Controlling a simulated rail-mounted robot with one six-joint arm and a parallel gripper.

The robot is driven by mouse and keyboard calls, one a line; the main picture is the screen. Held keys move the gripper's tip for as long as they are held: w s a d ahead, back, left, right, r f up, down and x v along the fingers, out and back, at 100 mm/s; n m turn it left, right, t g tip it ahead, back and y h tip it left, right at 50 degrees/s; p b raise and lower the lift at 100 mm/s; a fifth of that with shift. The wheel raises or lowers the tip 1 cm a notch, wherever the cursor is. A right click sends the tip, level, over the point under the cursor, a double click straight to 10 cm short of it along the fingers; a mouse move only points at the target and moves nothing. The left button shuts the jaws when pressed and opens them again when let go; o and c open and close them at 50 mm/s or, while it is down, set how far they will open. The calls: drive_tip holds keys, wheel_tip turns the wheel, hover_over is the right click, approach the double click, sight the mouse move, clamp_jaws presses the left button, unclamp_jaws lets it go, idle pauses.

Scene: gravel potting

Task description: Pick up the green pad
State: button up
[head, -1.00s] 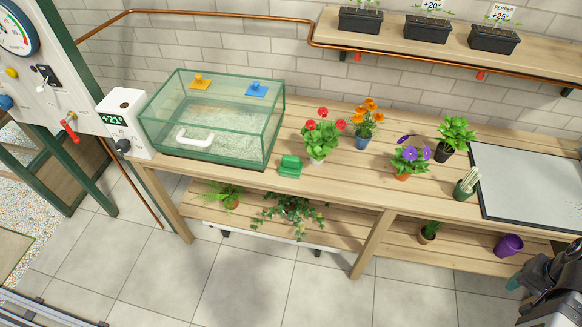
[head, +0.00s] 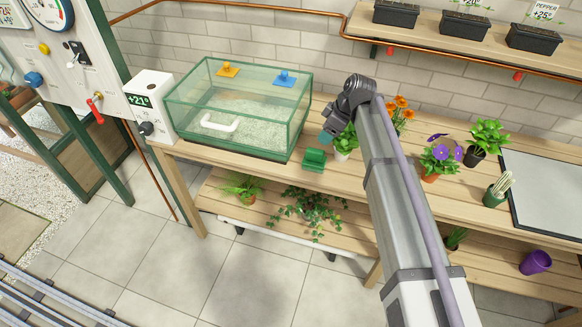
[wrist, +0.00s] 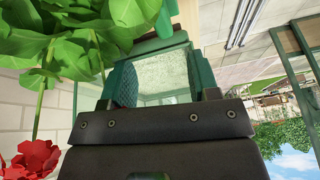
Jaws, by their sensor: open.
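The green pad (head: 315,158) is a small green block with a raised top. It lies on the wooden bench just right of the glass tank's front corner. My gripper (head: 327,136) is above and slightly right of it, apart from it, with the red-flowered plant close behind. In the wrist view, the teal fingers of my gripper (wrist: 160,80) stand apart with nothing held between them. A green shape beyond them may be the pad or the tank frame; I cannot tell which.
The red-flowered plant (wrist: 70,45) crowds my gripper's left in the wrist view. Orange flowers (head: 399,106) and a purple-flowered plant (head: 438,158) stand further right.

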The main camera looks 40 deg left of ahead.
sight(317, 150)
drive_tip(key=shift+n, duration=0.9)
drive_tip(key=b+x, duration=0.2)
drive_tip(key=d+b+x, duration=0.1)
drive_tip(key=b+x, duration=0.2)
drive_tip(key=shift+w+f, duration=0.15)
drive_tip(key=shift+f, duration=0.05)
drive_tip(key=shift+a+f+b, duration=0.15)
drive_tip(key=shift+f+b, duration=0.05)
drive_tip(key=shift+b, duration=0.1)
drive_tip(key=shift+r, duration=0.15)
drive_tip(key=b+x, duration=0.4)
drive_tip(key=x, duration=0.1)
drive_tip(key=shift+a+b, duration=0.1)
drive_tip(key=shift+b, duration=0.25)
drive_tip(key=shift+r, duration=0.1)
drive_tip(key=shift+c, duration=0.3)
drive_tip(key=c, duration=1)
drive_tip(key=shift+o, duration=0.2)
